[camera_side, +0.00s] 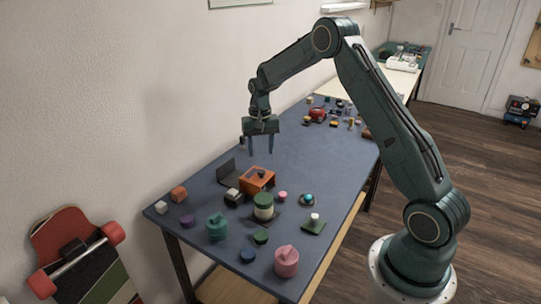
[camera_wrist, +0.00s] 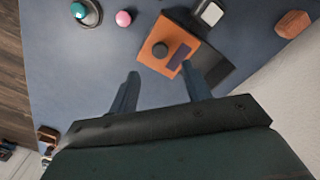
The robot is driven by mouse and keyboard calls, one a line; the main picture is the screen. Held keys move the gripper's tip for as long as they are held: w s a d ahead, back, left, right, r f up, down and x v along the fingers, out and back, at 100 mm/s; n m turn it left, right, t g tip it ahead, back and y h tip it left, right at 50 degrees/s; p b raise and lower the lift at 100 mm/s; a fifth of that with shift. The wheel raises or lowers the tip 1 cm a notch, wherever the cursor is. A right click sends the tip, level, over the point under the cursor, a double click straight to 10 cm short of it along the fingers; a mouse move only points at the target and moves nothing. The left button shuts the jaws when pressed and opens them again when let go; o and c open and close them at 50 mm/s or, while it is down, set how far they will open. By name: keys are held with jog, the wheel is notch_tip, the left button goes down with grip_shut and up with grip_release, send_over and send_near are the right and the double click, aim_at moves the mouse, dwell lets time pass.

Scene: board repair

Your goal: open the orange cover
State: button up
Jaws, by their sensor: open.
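The orange cover (camera_side: 257,177) tops a small orange box on the blue table and carries a dark round knob (camera_side: 261,173). In the wrist view the cover (camera_wrist: 150,60) lies just beyond my fingertips, with the knob (camera_wrist: 160,49) near its middle and a dark patch beside it. The cover looks closed, though a gap would be hard to see. My gripper (camera_side: 261,152) points down above the table, behind and above the cover, apart from it. Its two fingers (camera_wrist: 161,78) are spread and empty.
A dark box with its lid raised (camera_side: 228,171) stands close left of the orange box.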

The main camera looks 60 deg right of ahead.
aim_at(261, 171)
notch_tip(261, 171, down, 8)
jog(key=shift+r, duration=0.15)
dwell(0.3)
grip_shut()
